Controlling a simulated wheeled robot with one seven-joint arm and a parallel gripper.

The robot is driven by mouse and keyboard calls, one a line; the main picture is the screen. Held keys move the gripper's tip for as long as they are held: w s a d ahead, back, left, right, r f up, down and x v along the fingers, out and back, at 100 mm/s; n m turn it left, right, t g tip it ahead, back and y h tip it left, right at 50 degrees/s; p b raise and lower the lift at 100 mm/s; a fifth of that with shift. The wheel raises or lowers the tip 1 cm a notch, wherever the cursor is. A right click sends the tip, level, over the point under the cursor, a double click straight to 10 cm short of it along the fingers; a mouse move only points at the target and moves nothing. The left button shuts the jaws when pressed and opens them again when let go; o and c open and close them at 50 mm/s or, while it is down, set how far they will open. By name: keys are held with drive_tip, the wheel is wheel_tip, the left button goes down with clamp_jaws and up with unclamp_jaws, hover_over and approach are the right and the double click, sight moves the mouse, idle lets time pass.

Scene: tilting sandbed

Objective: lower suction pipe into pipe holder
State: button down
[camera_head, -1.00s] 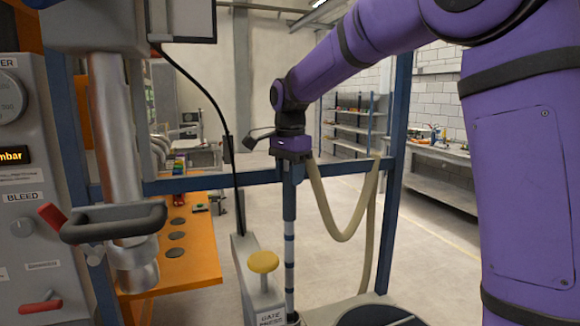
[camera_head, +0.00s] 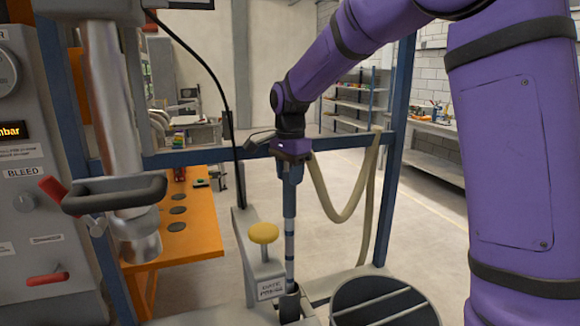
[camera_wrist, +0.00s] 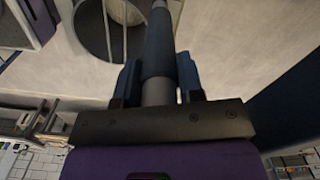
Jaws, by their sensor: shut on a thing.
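The suction pipe (camera_head: 289,222) is a slim upright blue-grey tube with pale bands. My gripper (camera_head: 291,172) is shut on its upper part. In the wrist view the blue fingers of my gripper (camera_wrist: 158,88) clasp the pipe (camera_wrist: 160,50) from both sides. A dark cup-like pipe holder (camera_head: 289,306) stands at the bottom of the head view. The pipe's lower end meets the mouth of this holder and looks lined up with it. The very tip is hidden, so I cannot tell how deep it sits. A beige hose (camera_head: 345,215) loops from the gripper area to the right.
A yellow knob (camera_head: 264,233) on a grey labelled box (camera_head: 270,290) stands close left of the pipe. A round barred bin (camera_head: 434,305) is to the right. A blue frame beam (camera_head: 230,152) crosses behind. An orange table (camera_head: 200,235) and a control panel (camera_head: 30,215) are at left.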

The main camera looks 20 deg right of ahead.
sight(290, 194)
drive_tip(key=shift+f, duration=2.75)
drive_tip(key=c, duration=0.7)
unclamp_jaws()
drive_tip(key=shift+o, duration=0.2)
wheel_tip(290, 194, up, 11)
drive_tip(key=shift+f, duration=0.1)
